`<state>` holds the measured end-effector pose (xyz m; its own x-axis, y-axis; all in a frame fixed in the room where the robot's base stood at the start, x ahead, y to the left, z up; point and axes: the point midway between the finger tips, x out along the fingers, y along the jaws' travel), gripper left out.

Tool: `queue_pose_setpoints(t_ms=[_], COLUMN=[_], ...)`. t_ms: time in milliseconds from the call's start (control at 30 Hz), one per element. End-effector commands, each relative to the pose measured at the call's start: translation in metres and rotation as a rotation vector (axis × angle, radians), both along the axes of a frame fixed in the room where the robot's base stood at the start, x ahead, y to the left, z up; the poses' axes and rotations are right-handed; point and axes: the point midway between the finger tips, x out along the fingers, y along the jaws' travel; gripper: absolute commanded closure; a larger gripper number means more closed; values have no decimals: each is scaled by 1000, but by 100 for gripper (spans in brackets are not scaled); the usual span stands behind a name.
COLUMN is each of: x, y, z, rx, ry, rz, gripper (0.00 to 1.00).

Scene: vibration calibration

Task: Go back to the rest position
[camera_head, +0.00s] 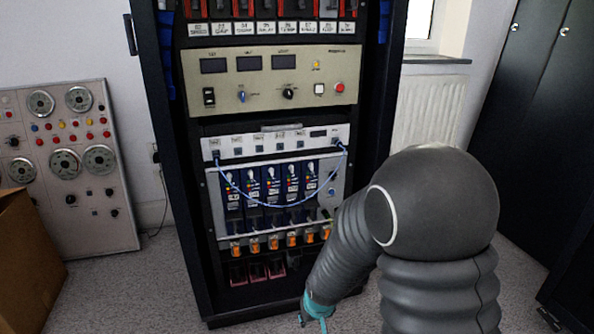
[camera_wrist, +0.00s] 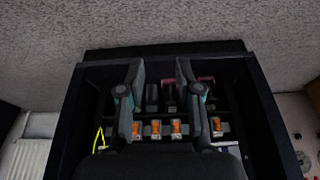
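My gripper (camera_wrist: 160,75) shows in the wrist view with its two dark fingers apart and nothing held between them. In the head view only a teal part of my gripper (camera_head: 317,308) shows, low in front of the equipment rack (camera_head: 168,150); its fingers are mostly hidden there. My grey arm reaches from the right side down to it. In the wrist view the rack (camera_wrist: 262,120) appears upside down, with orange connectors (camera_wrist: 155,128) beyond and between the fingers. I cannot tell the exact distance from fingers to rack.
The rack holds a beige control panel (camera_head: 272,78), a white unit with a blue cable (camera_head: 262,203) and blue modules (camera_head: 272,185). A dial panel (camera_head: 70,160) leans at the left wall by a cardboard box (camera_head: 25,265). Black cabinets (camera_head: 515,110) stand at the right.

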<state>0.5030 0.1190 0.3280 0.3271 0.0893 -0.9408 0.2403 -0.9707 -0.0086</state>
Motion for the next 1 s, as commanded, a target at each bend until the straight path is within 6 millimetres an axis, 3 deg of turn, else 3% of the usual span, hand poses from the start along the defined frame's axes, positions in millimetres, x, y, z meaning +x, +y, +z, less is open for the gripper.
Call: queue_pose_setpoints(t_ms=[33,100,600,800,1000], x=[-11,-28,-143,-177,-194], y=[-7,-17,-76,-92,-105], z=[22,45,197,250,302], rx=[-7,-17,-45,-33,-9], ry=[25,71,203,148,1], rz=[-7,-18,-103,-143,-188], gripper=[66,66,66,66,66])
